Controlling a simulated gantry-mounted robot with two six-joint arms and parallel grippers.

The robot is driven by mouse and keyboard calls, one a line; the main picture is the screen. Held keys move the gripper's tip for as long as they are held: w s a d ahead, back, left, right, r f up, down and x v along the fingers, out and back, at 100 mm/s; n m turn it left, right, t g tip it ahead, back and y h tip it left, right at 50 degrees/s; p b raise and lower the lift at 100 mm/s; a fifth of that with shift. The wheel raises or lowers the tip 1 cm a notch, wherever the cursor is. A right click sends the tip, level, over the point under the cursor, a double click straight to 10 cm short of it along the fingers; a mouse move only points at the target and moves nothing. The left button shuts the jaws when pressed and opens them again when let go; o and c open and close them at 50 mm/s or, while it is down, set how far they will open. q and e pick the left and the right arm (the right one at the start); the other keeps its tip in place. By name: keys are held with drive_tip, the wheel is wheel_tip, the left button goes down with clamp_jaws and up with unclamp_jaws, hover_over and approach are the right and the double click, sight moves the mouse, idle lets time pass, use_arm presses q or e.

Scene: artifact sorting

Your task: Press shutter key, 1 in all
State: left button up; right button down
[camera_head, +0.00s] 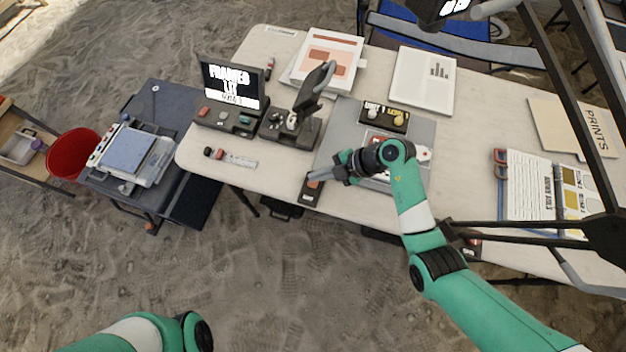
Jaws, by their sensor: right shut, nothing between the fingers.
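A small dark box with an orange key (313,184) on top lies at the near edge of the white table; it looks like the shutter key, though no label is readable. My right gripper (322,176) is shut and empty, with its fingertips over or right beside this key. I cannot tell whether they touch it. The fingers partly cover the box. A camera-like device on a stand (314,88) is behind it. A dark console (225,117) with several coloured buttons and a lit screen (230,82) stands to the left. My left gripper is out of view.
Small items and a white strip (237,160) lie at the table's left front. A red bucket (74,153) stands at far left. The sandy floor in front is open.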

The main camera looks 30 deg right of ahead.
drive_tip(key=shift+f, duration=0.15)
drive_tip(key=shift+f, duration=0.25)
drive_tip(key=shift+f, duration=0.5)
idle(0.5)
drive_tip(key=shift+r+p, duration=0.1)
drive_tip(key=shift+p, duration=0.2)
drive_tip(key=shift+r+p, duration=0.8)
drive_tip(key=shift+p, duration=0.4)
drive_tip(key=shift+r, duration=0.1)
wheel_tip(320, 180, up, 5)
drive_tip(key=p, duration=0.6)
drive_tip(key=shift+p, duration=0.3)
